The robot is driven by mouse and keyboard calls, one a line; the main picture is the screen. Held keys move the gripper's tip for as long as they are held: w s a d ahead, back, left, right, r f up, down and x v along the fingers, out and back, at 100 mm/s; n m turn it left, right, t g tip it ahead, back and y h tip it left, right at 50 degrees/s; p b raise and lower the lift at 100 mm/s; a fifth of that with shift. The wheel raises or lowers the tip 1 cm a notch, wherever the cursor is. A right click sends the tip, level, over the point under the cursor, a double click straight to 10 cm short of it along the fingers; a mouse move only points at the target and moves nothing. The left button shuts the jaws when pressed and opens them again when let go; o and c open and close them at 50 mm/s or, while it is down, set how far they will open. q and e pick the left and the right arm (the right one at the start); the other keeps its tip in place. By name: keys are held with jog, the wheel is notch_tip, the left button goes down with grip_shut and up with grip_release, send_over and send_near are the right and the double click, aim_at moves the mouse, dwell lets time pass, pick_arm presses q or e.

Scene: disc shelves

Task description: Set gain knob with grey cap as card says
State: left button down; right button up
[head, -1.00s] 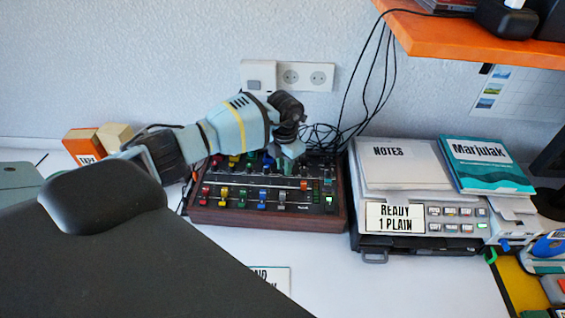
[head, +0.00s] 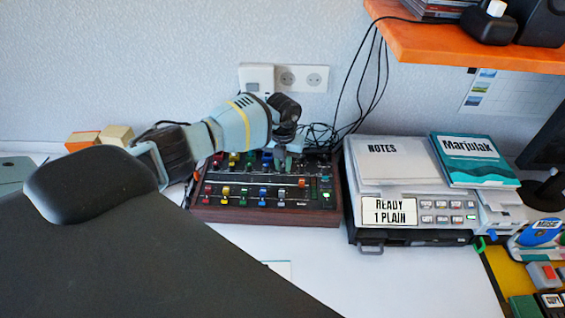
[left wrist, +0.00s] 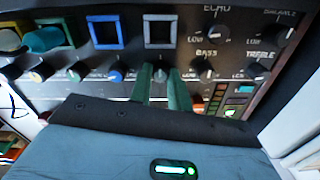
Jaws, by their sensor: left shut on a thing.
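The mixer (head: 262,215) is a dark panel with wooden sides, bearing coloured faders and rows of knobs. My left gripper (head: 281,158) reaches down from above onto its back part. In the left wrist view its two greenish fingers (left wrist: 161,90) are shut on either side of a small knob with a grey cap (left wrist: 160,73). Knobs with other caps stand in the same row, including a blue one (left wrist: 115,75). A white card (head: 278,268) lies on the table in front of the mixer, mostly hidden by my dark arm link; its text cannot be read. My right gripper is not in view.
Right of the mixer stands a grey device (head: 440,200) with a "READY 1 PLAIN" display, notes and a teal book (head: 474,160) on top. Black cables (head: 375,85) hang behind. An orange shelf (head: 455,42) overhangs at upper right. Small boxes (head: 116,134) stand at left.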

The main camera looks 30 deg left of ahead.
aim_at(283, 166)
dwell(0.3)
pick_arm(q)
jog(key=c, duration=1.6)
grip_release()
jog(key=shift+r+p, duration=0.35)
jog(key=shift+r, duration=3.6)
